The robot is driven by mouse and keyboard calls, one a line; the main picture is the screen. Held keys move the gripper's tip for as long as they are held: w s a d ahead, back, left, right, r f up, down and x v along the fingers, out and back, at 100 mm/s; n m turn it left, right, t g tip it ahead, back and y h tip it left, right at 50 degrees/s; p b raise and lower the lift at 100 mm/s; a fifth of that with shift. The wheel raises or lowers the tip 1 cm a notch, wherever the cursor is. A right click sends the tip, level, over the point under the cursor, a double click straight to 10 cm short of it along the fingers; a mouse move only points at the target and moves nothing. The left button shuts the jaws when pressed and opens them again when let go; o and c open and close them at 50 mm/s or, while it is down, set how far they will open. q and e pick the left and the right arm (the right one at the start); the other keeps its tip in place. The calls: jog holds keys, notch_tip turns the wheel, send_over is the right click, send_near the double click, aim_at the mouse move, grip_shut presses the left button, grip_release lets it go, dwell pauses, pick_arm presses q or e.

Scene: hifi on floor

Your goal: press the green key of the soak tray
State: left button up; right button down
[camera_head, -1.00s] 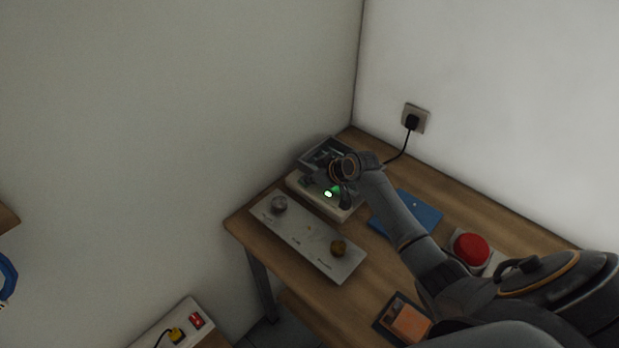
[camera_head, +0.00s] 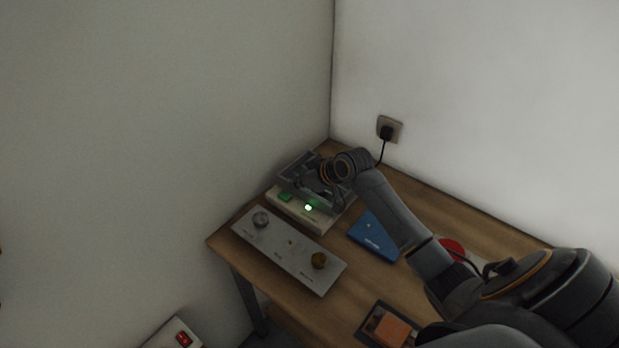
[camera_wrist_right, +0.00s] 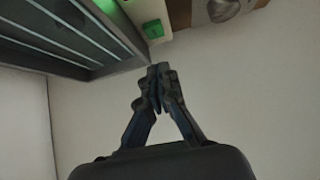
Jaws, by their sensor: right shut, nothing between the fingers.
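The soak tray stands at the table's back corner, with a pale base (camera_head: 313,222) and a grey slatted tray that also shows in the right wrist view (camera_wrist_right: 75,38). Its green key (camera_head: 285,197) is uncovered at the left of the base, and a green light (camera_head: 308,208) glows beside it. My right gripper (camera_head: 299,184) is over the tray, close to the key. In the right wrist view its fingers (camera_wrist_right: 157,72) are shut and empty, with a gap in the picture between the tips and the green key (camera_wrist_right: 153,29). My left gripper is out of view.
A grey panel with two knobs (camera_head: 290,252) lies in front of the tray. A blue plate (camera_head: 374,238), a partly hidden red button (camera_head: 452,247) and an orange pad (camera_head: 387,327) are to the right. A plug (camera_head: 387,132) sits in the wall socket.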

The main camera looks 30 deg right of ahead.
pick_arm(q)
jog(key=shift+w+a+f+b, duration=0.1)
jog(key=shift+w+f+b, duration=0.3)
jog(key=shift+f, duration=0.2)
pick_arm(e)
jog(key=v, duration=0.4)
jog(key=shift+s+r, duration=0.1)
jog(key=shift+r, duration=0.25)
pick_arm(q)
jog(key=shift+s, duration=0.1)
pick_arm(e)
jog(key=shift+f, duration=0.1)
